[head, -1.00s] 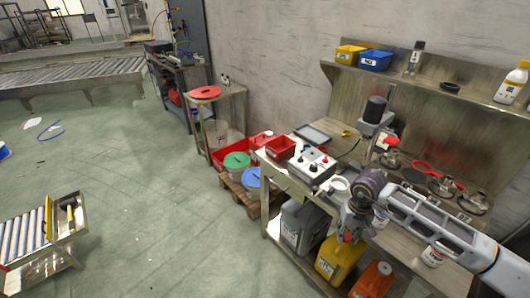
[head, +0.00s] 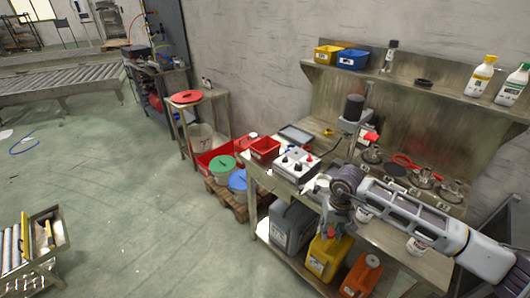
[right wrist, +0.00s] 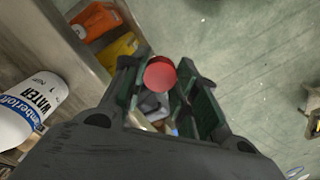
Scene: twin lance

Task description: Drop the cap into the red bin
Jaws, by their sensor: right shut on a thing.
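My right gripper (head: 334,226) hangs over the front edge of the workbench, pointing down. In the right wrist view my right gripper (right wrist: 160,100) is shut on a round red cap (right wrist: 159,74), which sits between the fingertips with the floor below. In the head view the cap is hard to make out. A small red bin (head: 264,148) stands on the bench's left end, to the left of and behind the gripper. The inside of this bin is mostly hidden. My left gripper is not in view.
A white control box (head: 296,164) stands between the red bin and my right arm. Grey, yellow (head: 325,257) and orange jugs fill the lower shelf. A white water bottle (right wrist: 28,108) shows in the right wrist view.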

